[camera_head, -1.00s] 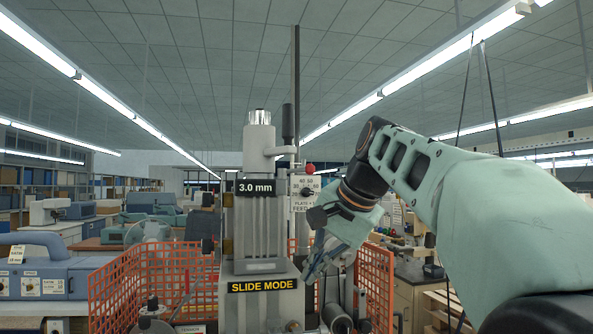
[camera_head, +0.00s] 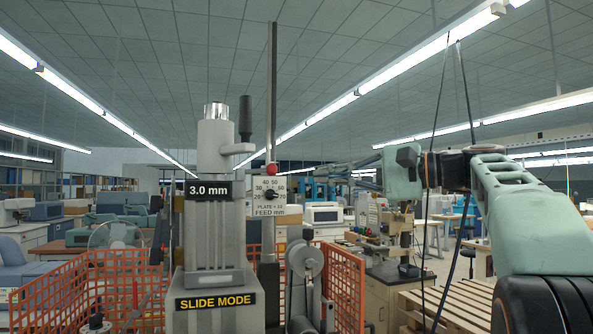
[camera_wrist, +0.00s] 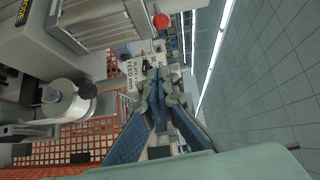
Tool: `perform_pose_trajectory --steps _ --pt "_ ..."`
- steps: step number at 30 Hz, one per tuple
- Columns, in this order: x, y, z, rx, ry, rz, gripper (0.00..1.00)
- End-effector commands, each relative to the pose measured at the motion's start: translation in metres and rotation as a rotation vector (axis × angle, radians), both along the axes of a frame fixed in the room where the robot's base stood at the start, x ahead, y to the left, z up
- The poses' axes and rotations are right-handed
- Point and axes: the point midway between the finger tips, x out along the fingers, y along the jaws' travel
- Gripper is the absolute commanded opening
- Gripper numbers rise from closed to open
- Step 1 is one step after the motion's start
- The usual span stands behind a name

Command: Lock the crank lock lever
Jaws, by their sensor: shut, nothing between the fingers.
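The stamping machine's grey column (camera_head: 212,225) stands left of centre in the head view. A crank arm with an upright black handle (camera_head: 245,118) sits at its top. A red ball knob (camera_head: 271,169) is beside the feed dial plate (camera_head: 277,195); the knob also shows in the wrist view (camera_wrist: 160,21). I cannot tell for certain which part is the crank lock lever. My gripper (camera_wrist: 157,78) is shut and empty, its fingertips together below the red knob in the wrist view and apart from it. In the head view my arm reaches in from the right, its wrist level, pointing left.
An orange mesh guard (camera_head: 343,285) surrounds the machine's lower sides. A round grey reel (camera_head: 305,262) stands right of the column. A wooden pallet (camera_head: 445,305) and benches lie farther right. The air between my wrist and the dial plate looks open.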

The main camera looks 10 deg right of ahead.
Motion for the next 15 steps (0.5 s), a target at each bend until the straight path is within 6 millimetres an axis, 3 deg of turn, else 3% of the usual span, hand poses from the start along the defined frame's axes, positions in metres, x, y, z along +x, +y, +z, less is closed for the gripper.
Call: perform_pose_trajectory --steps 6,15 --pt "-0.0029 -0.0095 0.0127 0.041 -0.035 0.007 0.00" --pt "-0.0026 -0.0089 0.0126 0.040 -0.034 0.007 0.00"
